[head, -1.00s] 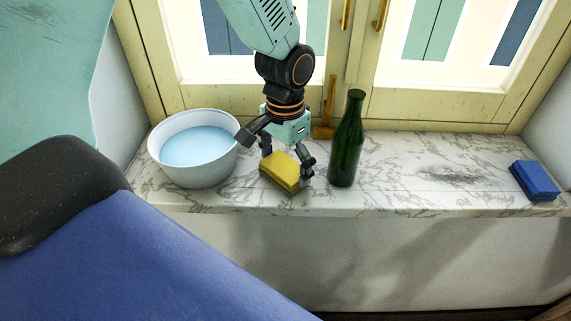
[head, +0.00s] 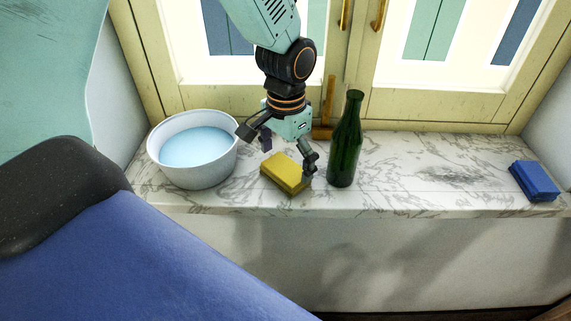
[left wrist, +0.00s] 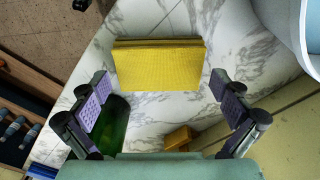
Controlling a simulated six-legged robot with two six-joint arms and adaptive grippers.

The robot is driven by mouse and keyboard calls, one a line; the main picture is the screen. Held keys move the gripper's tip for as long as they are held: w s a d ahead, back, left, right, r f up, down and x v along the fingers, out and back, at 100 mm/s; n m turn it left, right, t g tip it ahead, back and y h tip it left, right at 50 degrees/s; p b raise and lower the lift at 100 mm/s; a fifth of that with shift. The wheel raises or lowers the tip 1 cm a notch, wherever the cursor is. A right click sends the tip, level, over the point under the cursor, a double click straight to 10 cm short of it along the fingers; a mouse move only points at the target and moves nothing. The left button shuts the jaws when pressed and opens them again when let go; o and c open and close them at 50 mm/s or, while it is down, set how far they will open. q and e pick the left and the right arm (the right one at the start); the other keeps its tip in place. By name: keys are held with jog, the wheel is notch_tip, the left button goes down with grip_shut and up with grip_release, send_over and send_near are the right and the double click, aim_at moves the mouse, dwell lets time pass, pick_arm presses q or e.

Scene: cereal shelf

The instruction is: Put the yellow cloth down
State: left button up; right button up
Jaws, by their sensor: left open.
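The yellow cloth (head: 285,173), a thick folded block, lies on the marble ledge (head: 410,180) between the white bowl and the green bottle. My left gripper (head: 289,156) is open just above and behind the cloth in the head view. In the left wrist view the cloth (left wrist: 158,66) lies beyond the two spread fingers (left wrist: 160,108), with nothing held between them. My right gripper is not in view.
A white bowl of light-blue liquid (head: 195,148) stands left of the cloth. A green bottle (head: 345,145) stands upright close to the right finger. A blue folded block (head: 534,181) lies at the far right. The ledge between bottle and blue block is clear.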

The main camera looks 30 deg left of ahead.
aim_at(285, 168)
pick_arm(q)
notch_tip(285, 168, up, 11)
jog(key=p, duration=0.1)
jog(key=shift+a+f, duration=0.1)
jog(key=shift+s+f, duration=0.1)
jog(key=shift+f, duration=0.05)
notch_tip(285, 168, down, 12)
jog(key=shift+f+b, duration=0.2)
jog(key=shift+b, duration=0.45)
jog(key=shift+r, duration=0.85)
jog(key=shift+s+r, duration=0.1)
jog(key=shift+r, duration=0.9)
jog(key=shift+w+f, duration=0.2)
